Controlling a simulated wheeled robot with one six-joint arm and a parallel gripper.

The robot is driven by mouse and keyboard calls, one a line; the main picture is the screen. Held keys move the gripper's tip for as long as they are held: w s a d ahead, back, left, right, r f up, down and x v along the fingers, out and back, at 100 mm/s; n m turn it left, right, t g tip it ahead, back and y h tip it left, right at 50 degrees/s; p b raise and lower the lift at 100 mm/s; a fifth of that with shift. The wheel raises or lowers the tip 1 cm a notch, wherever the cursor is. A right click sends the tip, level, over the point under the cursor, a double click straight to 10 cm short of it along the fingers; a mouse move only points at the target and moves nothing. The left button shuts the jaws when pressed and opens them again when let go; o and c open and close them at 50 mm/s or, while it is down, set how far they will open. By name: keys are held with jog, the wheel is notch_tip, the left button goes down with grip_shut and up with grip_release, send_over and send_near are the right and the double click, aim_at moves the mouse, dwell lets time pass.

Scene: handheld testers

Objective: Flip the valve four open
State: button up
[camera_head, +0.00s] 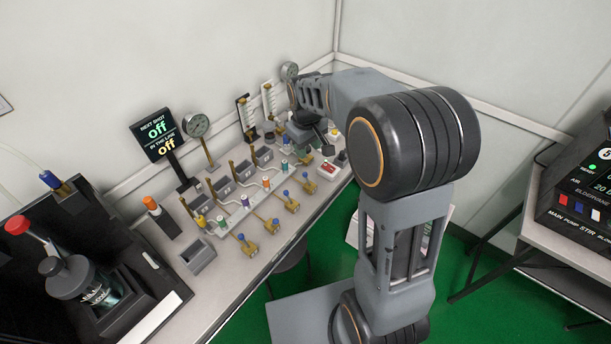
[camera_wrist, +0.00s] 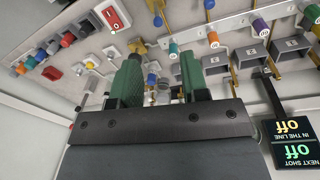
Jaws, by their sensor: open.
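Several brass valves with blue levers stand in a row along the bench front in the head view. The nearest valve (camera_head: 246,245) is at lower left, and the farthest (camera_head: 307,183) is beside a red switch. I cannot read any number on them. In the wrist view, a blue-levered valve (camera_wrist: 157,20) shows at the top, near the red switch and beyond my fingertips. My gripper (camera_wrist: 158,75) is open, its two green fingers apart, with nothing held between them. In the head view my arm reaches over the far end of the bench and hides part of it; the fingertips are unclear.
The red switch (camera_head: 328,170) sits near the bench's far front edge. Grey boxes (camera_head: 222,187) and coloured-capped fittings (camera_wrist: 173,47) crowd the bench behind the valves. A display (camera_head: 158,136) and a round gauge (camera_head: 197,125) stand at the back. Another instrument (camera_head: 590,185) is at right.

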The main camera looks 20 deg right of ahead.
jog(key=n, duration=0.1)
send_near(306, 174)
jog(key=f, duration=1)
jog(key=shift+w+d+f, duration=0.15)
jog(key=shift+w+f, duration=0.2)
jog(key=shift+w, duration=0.05)
grip_shut()
